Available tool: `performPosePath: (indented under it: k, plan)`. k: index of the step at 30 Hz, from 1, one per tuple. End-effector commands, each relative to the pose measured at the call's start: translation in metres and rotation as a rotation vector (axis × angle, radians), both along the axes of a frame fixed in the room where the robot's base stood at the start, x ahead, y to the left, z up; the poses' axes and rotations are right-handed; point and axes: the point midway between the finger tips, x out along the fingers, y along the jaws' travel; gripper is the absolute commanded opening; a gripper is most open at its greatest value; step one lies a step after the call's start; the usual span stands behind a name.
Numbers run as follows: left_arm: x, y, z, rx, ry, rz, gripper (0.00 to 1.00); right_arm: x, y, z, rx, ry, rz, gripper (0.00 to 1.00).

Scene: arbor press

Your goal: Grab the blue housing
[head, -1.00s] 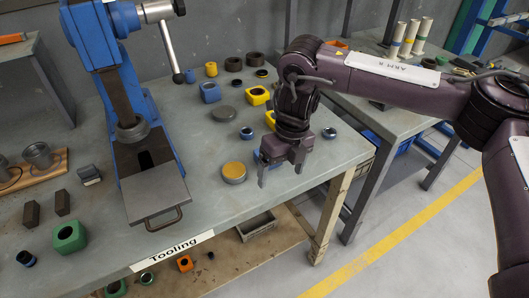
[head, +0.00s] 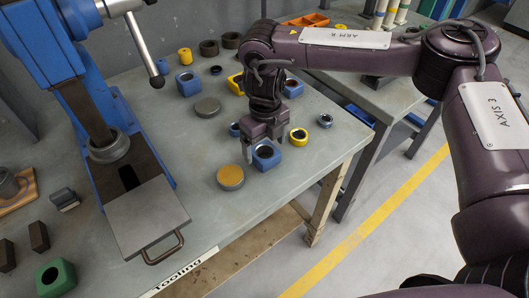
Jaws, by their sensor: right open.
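A blue housing (head: 266,155), a square block with a round dark bore, sits on the grey bench near its right front edge. My right gripper (head: 262,146) is open and points down over this housing. One finger shows at the housing's left side; the other is near its back right, and whether either touches it I cannot tell. Two more blue housings stand farther back, one at the left (head: 188,84) and one behind my right arm (head: 292,88). My left gripper is out of view.
A round tin with an ochre top (head: 230,177) stands just left of the gripper. The blue arbor press (head: 80,90) stands at the left, a grey disc (head: 208,107) behind.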

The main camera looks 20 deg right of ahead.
Motion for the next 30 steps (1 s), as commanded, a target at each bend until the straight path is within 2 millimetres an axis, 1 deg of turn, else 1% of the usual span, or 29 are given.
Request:
performPosePath:
  k: [1, 3, 6, 11, 14, 26, 27, 30]
  plan:
    - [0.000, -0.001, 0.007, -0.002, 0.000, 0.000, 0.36, -0.001, -0.002, -0.006, -0.003, 0.004, 0.000, 0.85]
    - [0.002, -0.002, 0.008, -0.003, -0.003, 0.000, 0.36, -0.001, -0.001, -0.017, -0.002, 0.003, 0.000, 0.85]
    - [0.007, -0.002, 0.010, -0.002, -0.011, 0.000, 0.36, 0.000, -0.001, -0.026, -0.002, 0.001, 0.001, 0.85]
    - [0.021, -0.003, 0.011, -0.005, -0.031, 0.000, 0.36, 0.000, -0.001, -0.030, 0.000, 0.000, 0.001, 0.85]
    - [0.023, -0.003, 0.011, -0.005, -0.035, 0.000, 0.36, 0.000, -0.001, -0.030, 0.000, 0.000, 0.000, 0.85]
    - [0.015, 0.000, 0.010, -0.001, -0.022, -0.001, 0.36, 0.000, -0.001, -0.030, 0.000, 0.000, 0.000, 0.34]
    - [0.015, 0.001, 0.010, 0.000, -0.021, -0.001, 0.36, 0.000, -0.001, -0.029, 0.000, 0.000, 0.000, 0.32]
    - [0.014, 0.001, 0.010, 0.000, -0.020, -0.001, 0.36, 0.000, -0.001, -0.029, 0.000, 0.000, 0.000, 0.32]
